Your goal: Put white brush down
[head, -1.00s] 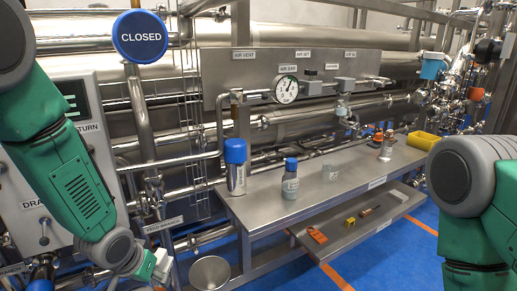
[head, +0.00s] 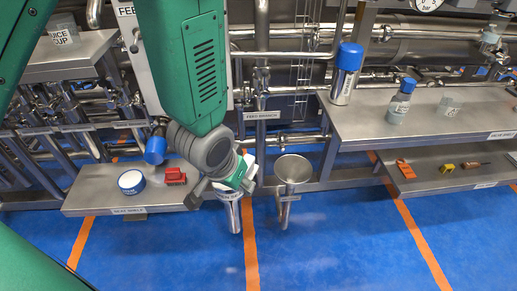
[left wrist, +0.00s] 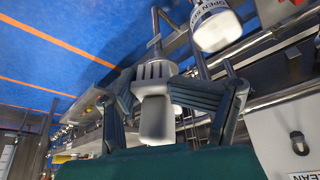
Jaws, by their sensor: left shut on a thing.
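The white brush (left wrist: 154,112) shows in the left wrist view between the dark fingers of my left gripper (left wrist: 165,92); a pale comb-like part sits at its far end. In the head view my left gripper (head: 236,190) hangs over the floor gap between the two benches, with a white part (head: 246,168) of the brush showing beside it. The left gripper is shut on the brush and holds it in the air. The arm hides part of the brush. My right gripper is in neither view.
A labelled steel funnel (head: 233,215) stands just below the gripper, another funnel (head: 293,172) to its right. The left low shelf (head: 95,197) bears a round white-and-blue tub (head: 131,182) and a red item (head: 175,176). The right bench (head: 440,122) holds bottles; its low shelf holds small tools.

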